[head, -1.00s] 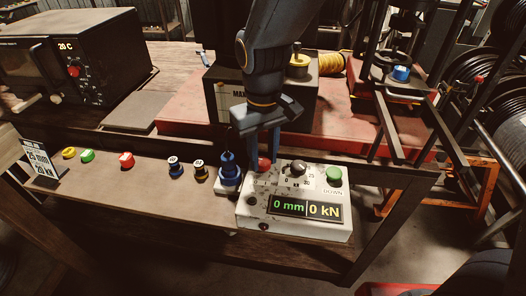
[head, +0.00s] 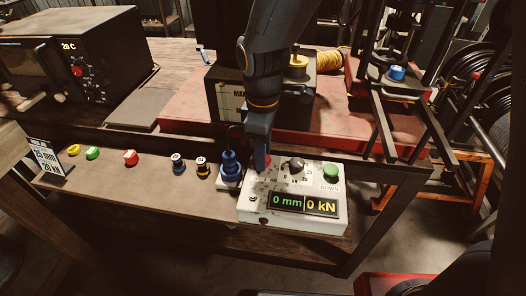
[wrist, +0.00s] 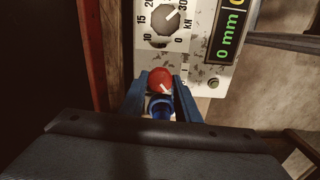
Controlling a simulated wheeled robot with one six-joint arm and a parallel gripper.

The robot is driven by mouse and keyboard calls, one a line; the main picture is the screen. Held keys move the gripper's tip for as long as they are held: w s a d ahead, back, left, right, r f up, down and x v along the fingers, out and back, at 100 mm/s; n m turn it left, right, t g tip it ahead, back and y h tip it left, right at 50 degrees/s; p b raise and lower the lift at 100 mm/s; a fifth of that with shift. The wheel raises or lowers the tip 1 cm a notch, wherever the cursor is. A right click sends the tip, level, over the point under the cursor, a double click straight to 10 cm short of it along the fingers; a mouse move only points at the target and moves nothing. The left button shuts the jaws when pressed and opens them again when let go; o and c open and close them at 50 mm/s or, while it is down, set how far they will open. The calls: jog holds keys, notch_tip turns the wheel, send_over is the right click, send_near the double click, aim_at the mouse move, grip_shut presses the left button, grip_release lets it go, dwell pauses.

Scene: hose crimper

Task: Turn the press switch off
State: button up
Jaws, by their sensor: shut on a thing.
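The white press control box (head: 292,220) stands at the bench's front edge; its display reads 0 mm and 0 kN. A red rotary switch (wrist: 160,79) with a white pointer line is at the box's edge. In the head view the red switch (head: 267,161) is mostly hidden behind my gripper (head: 263,160). My gripper, also in the wrist view (wrist: 159,88), is shut on the red switch, one blue finger on each side. The pointer line slants in the wrist view.
A grey dial (head: 296,165) and a green DOWN button (head: 331,171) sit right of the switch. A blue fitting (head: 230,168) stands close on the left. Several small coloured parts, including a red one (head: 130,158), lie farther left along the bench.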

jog(key=shift+w+a+r+n, duration=0.1)
jog(key=shift+n, duration=0.3)
jog(key=o, duration=1)
jog(key=shift+o, duration=0.2)
jog(key=shift+r+b, duration=0.75)
jog(key=shift+r, duration=3.1)
